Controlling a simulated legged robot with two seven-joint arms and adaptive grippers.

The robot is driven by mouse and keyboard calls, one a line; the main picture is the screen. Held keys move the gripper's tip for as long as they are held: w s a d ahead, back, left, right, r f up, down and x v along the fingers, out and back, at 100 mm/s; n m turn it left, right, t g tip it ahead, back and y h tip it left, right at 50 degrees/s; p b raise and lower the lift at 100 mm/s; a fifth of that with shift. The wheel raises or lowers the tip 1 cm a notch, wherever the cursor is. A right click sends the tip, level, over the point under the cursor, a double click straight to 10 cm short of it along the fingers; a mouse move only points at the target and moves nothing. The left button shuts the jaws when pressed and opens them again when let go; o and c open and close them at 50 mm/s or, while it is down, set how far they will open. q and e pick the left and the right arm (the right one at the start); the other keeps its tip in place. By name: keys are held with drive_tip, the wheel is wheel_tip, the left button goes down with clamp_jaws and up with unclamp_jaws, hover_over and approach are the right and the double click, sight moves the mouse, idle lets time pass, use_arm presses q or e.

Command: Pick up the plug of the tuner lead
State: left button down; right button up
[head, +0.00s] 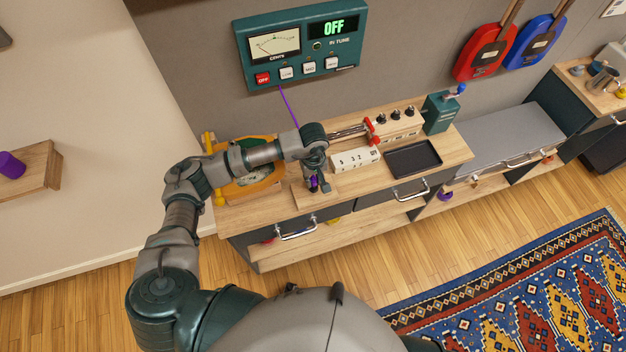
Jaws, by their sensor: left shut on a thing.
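The tuner (301,45), a teal wall unit with a needle dial and a green OFF display, hangs above the bench. Its purple lead (288,104) runs down from the tuner's underside and passes behind my left arm. My left gripper (316,186) points down over a small wooden block at the bench's front edge. It is shut on the purple plug (313,181), which shows only in part between the fingers. Whether the plug still touches the block I cannot tell. My right gripper is not in view.
On the wooden bench (440,160) are a white number block (354,160), a black tray (412,158), a box with black knobs (398,122) and a teal crank box (441,112). Drawer handles stick out in front.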

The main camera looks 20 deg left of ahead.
use_arm(q)
drive_tip(key=r, duration=0.2)
drive_tip(key=shift+w+r, duration=0.25)
drive_tip(key=shift+r, duration=0.05)
drive_tip(key=s+d+r+b, duration=0.1)
drive_tip(key=s+d+r, duration=0.1)
drive_tip(key=s+d, duration=0.2)
drive_tip(key=s+d+r+b, duration=0.1)
drive_tip(key=s+d, duration=0.3)
drive_tip(key=s, duration=0.6)
drive_tip(key=shift+d+r, duration=0.15)
drive_tip(key=shift+r, duration=0.6)
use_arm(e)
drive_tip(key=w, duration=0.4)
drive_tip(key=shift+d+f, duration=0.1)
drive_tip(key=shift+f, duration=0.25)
use_arm(q)
drive_tip(key=shift+w, duration=0.1)
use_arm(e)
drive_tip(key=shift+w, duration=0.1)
